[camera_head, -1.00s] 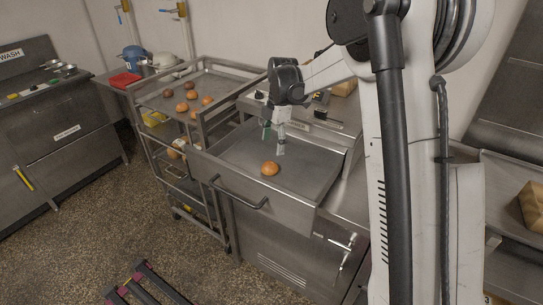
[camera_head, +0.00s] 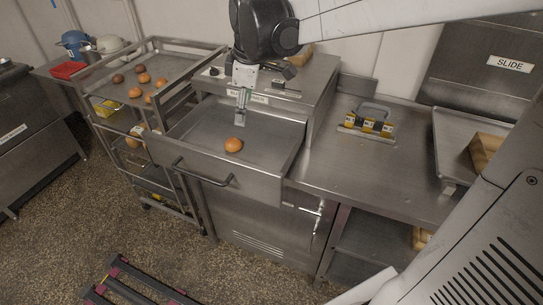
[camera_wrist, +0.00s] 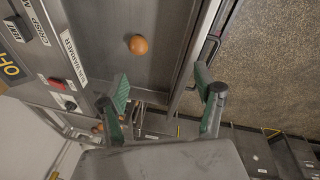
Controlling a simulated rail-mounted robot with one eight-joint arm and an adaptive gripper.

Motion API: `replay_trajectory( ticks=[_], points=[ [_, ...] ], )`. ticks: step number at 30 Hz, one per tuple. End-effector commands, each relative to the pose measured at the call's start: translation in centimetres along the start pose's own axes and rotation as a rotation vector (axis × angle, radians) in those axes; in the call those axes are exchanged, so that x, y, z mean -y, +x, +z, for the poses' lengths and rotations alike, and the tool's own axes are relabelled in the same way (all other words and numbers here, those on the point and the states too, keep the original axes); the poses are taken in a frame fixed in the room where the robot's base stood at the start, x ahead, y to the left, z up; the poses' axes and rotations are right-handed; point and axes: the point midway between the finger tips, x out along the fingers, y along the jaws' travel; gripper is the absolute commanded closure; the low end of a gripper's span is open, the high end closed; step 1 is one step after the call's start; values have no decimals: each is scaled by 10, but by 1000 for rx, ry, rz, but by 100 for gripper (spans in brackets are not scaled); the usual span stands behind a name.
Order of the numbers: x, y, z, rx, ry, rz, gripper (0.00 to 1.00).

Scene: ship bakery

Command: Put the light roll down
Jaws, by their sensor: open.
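A light orange-brown roll (camera_head: 233,144) lies alone on the floor of the open metal drawer (camera_head: 195,130), whose front has a bar handle. It also shows in the wrist view (camera_wrist: 138,45), ahead of the fingers and apart from them. My gripper (camera_head: 241,118) is above the drawer, just behind the roll in the head view, pointing down. In the wrist view its two green-padded fingers (camera_wrist: 162,88) are spread apart with nothing between them.
A rack trolley (camera_head: 150,62) at left holds several rolls, some darker, on its top tray. A worktop (camera_head: 375,170) at right carries a block with yellow labels (camera_head: 366,128). A purple-and-black frame (camera_head: 130,283) lies on the floor in front.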

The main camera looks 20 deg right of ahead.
Motion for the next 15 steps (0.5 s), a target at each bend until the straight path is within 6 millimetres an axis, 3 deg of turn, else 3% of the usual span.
replay_trajectory(
  ticks=[6,15],
  points=[
    [48,-26,23,-42,246,83,34],
    [112,-41,57,-136,589,178,34]
  ],
)
